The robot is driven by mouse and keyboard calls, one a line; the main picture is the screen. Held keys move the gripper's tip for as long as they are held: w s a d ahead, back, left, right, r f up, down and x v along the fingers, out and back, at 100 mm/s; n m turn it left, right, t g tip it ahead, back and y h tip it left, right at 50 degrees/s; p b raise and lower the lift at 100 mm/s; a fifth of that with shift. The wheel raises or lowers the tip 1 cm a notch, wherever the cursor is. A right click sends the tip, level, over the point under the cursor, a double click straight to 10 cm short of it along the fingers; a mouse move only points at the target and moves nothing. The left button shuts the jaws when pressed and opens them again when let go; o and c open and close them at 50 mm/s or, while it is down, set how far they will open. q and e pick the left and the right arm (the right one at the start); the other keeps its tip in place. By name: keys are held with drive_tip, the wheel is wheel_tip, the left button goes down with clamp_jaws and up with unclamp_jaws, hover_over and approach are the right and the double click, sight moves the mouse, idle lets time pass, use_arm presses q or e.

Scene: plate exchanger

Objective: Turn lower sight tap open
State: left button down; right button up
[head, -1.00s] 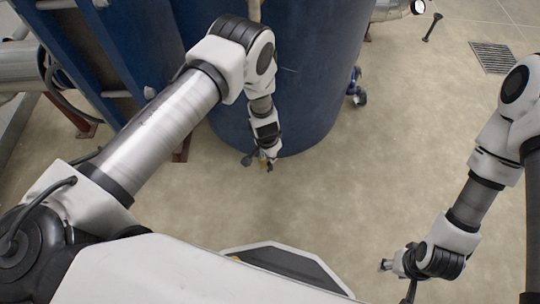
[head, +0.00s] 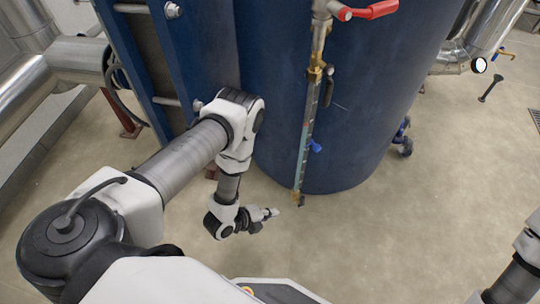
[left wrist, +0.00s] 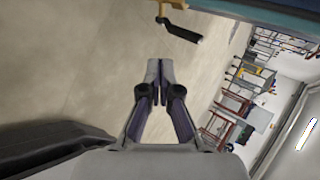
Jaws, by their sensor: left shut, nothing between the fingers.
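The sight gauge (head: 306,130) is a slim upright tube on the front of the blue tank. The lower sight tap (head: 299,197) sits at its bottom end, small and dark in the head view. In the left wrist view, its black lever (left wrist: 180,31) sticks out slantwise from a brass fitting (left wrist: 173,4) at the top. My left gripper (head: 275,212) is shut and empty, left of the tap and apart from it. Its closed fingertips (left wrist: 160,66) point toward the lever with a gap between. My right gripper is out of view.
The blue tank (head: 360,100) fills the upper middle. Blue frame plates and steel pipes (head: 80,60) stand at left. The floor in front is clear.

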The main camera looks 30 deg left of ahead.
sight(300, 204)
use_arm(q)
drive_tip(key=w+d+f+b, duration=0.1)
drive_tip(key=w, duration=0.1)
drive_tip(key=w+d+f+b, duration=0.1)
drive_tip(key=w, duration=0.2)
drive_tip(key=w+d+f+b, duration=0.1)
drive_tip(key=w, duration=0.1)
drive_tip(key=shift+w+d+f, duration=0.25)
drive_tip(key=shift+d, duration=0.15)
drive_tip(key=shift+w+r, duration=0.1)
drive_tip(key=shift+w, duration=0.05)
drive_tip(key=shift+w+d, duration=0.1)
drive_tip(key=shift+w+d+r+p, duration=0.2)
drive_tip(key=shift+w+p, duration=0.1)
drive_tip(key=shift+w, duration=0.15)
drive_tip(key=shift+w+d+r+p, duration=0.2)
drive_tip(key=shift+w+p, duration=0.05)
drive_tip(key=shift+w, duration=0.2)
drive_tip(key=v, duration=1.2)
drive_tip(key=shift+s+f, duration=0.15)
drive_tip(key=shift+s, duration=0.15)
